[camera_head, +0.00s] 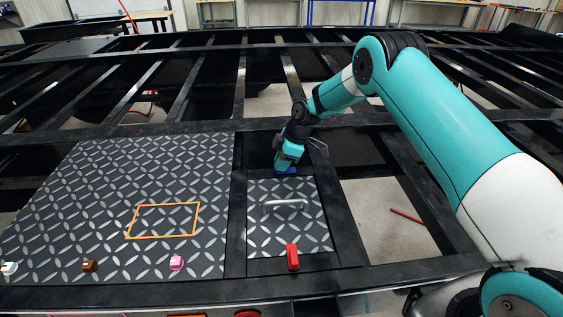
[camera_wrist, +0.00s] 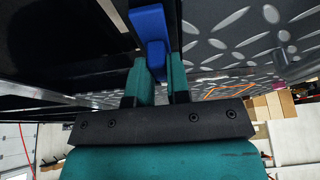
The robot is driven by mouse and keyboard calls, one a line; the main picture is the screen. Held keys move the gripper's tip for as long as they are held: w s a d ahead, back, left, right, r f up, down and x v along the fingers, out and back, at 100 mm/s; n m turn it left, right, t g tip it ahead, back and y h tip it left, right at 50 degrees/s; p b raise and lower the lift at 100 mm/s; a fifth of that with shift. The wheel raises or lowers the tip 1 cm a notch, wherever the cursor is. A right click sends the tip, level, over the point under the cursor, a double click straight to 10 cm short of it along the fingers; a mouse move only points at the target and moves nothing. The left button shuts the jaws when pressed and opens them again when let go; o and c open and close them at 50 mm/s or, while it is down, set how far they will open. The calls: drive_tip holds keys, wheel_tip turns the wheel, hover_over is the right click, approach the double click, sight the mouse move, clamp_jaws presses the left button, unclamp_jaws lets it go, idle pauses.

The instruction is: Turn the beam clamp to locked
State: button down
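A blue clamp (camera_head: 287,171) sits at the far edge of the small tread-plate panel (camera_head: 262,226), on the dark frame beam. A red clamp (camera_head: 292,257) stands at the panel's near edge. The task does not say which is the beam clamp. My gripper (camera_head: 289,165) reaches down over the blue clamp and hides part of it. In the wrist view the blue clamp's handle (camera_wrist: 150,25) runs down between my two teal fingers (camera_wrist: 160,82). They are close on both sides with no clear gap, so the gripper looks shut on it.
A metal handle (camera_head: 285,203) stands on the small panel. A large tread-plate panel (camera_head: 90,205) lies to the left, with an orange outline (camera_head: 163,207) and white, brown and pink pieces along its near edge. Open gaps between beams lie around; a red rod (camera_head: 406,216) is on the floor.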

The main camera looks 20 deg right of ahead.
drive_tip(key=shift+m, duration=0.3)
drive_tip(key=m+t+b, duration=0.1)
drive_tip(key=m, duration=0.1)
drive_tip(key=m+b, duration=0.1)
drive_tip(key=b, duration=0.1)
drive_tip(key=shift+f+m+t+h, duration=0.15)
drive_tip(key=shift+m+t+h, duration=0.25)
drive_tip(key=m+t+h+b, duration=0.1)
drive_tip(key=m+b, duration=0.1)
drive_tip(key=m, duration=0.2)
drive_tip(key=shift+s+a, duration=0.1)
drive_tip(key=shift+a, duration=0.05)
drive_tip(key=m+h, duration=0.1)
drive_tip(key=m, duration=0.1)
drive_tip(key=m+b, duration=0.1)
drive_tip(key=m, duration=0.2)
drive_tip(key=shift+t+h+b, duration=0.3)
drive_tip(key=shift+t+h, duration=0.1)
drive_tip(key=shift+m+h+b, duration=0.55)
drive_tip(key=shift+m+h, duration=0.35)
drive_tip(key=shift+m, duration=1.4)
drive_tip(key=shift+r, duration=0.2)
drive_tip(key=c, duration=1.1)
unclamp_jaws()
